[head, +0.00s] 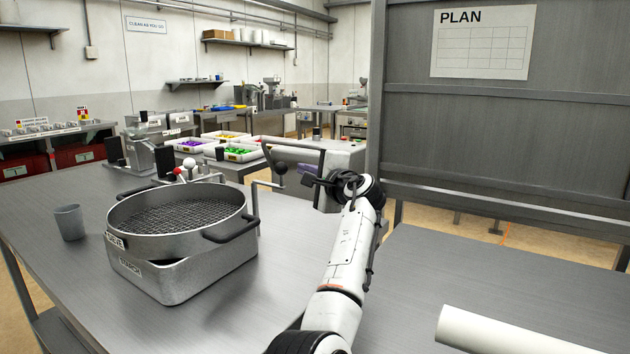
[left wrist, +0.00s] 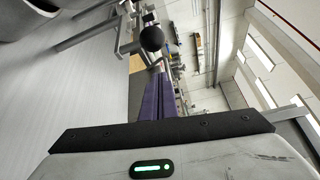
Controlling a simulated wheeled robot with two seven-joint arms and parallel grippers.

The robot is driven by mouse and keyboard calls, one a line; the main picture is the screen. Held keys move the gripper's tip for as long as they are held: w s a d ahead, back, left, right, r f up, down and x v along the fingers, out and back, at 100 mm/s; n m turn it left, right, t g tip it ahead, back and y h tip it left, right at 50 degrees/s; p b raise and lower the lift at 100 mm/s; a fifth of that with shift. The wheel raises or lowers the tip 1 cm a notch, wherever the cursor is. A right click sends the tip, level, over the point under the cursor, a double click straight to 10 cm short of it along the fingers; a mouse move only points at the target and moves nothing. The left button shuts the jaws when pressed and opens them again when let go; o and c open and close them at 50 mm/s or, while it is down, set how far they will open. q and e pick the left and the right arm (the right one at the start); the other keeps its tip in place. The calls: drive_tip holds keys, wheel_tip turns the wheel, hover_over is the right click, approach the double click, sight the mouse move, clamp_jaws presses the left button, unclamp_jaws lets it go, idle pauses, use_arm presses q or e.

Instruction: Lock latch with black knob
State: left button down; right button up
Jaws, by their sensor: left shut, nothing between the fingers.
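The black knob (head: 281,168) sits on a thin metal rod at the back edge of the table, beyond the sieve. It also shows as a dark ball in the left wrist view (left wrist: 151,38), beyond the fingertips. My left gripper (head: 307,180) is shut and empty, just right of the knob in the head view. Its purple fingers (left wrist: 160,100) lie together in the left wrist view. I see a gap between fingers and knob in the wrist view; contact is not visible. The latch's catch is too small to tell. My right gripper is not in view.
A round sieve (head: 180,212) with black handles rests on a metal box (head: 185,272). A grey cup (head: 69,222) stands left of it. A white knob (head: 190,164) and a red knob (head: 180,172) are behind the sieve. The table (head: 60,300) is clear in front.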

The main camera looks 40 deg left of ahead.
use_arm(q)
drive_tip(key=s, duration=0.2)
drive_tip(key=s+p, duration=0.1)
drive_tip(key=shift+s+r, duration=0.4)
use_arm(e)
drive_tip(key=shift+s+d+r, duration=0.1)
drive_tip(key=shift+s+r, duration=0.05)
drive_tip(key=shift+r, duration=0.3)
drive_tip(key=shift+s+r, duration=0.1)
